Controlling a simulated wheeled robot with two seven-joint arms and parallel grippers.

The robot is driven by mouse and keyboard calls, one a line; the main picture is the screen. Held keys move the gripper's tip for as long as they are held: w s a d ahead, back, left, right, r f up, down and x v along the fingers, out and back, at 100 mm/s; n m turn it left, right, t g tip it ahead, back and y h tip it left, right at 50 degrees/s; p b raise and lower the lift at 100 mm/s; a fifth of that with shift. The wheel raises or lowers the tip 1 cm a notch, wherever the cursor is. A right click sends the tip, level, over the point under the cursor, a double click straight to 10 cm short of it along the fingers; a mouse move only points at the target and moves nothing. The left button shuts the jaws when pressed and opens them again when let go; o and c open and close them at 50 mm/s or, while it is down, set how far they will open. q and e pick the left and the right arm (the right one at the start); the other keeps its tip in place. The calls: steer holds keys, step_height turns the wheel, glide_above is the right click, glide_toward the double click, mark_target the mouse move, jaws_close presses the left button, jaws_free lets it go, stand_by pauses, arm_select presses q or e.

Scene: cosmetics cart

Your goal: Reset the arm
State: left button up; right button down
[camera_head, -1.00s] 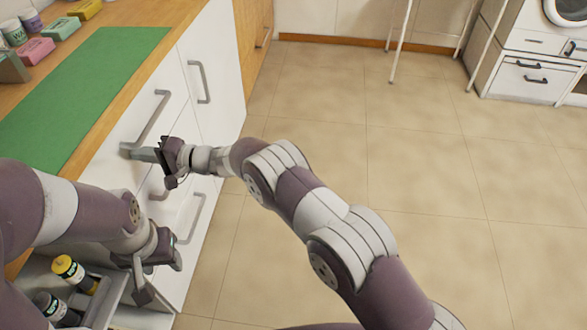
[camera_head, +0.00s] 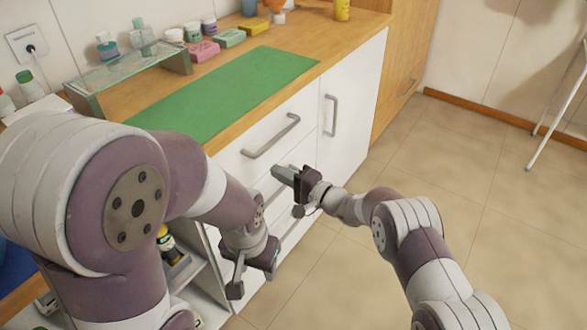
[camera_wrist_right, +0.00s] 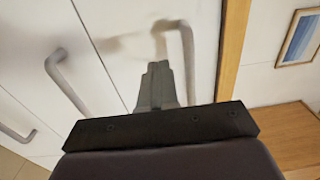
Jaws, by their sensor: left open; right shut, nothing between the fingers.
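My right gripper (camera_head: 283,174) is shut and empty in front of the white cabinet. Its fingers point at the cabinet front, just below the upper drawer's grey handle (camera_head: 270,137). In the right wrist view the shut fingers (camera_wrist_right: 155,85) stick up in front of white panels, with a grey handle (camera_wrist_right: 188,60) just beyond them; I cannot tell the gap. My left gripper (camera_head: 255,272) is open and empty, lower down beside the cabinet's open shelf. Part of the lower drawer handles is hidden behind my grippers. The upper drawer looks closed.
The wooden counter holds a green mat (camera_head: 235,98), a glass shelf (camera_head: 125,68) and several soaps and bottles along the wall. Bottles (camera_head: 168,243) stand in the open shelf below.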

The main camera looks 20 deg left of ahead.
arm_select(q)
steer(key=shift+a+r+p, duration=0.45)
steer(key=shift+a, duration=0.2)
arm_select(e)
steer(key=v, duration=0.6)
steer(key=shift+s+f, duration=0.2)
steer(key=shift+f, duration=0.05)
steer(key=shift+d, duration=0.1)
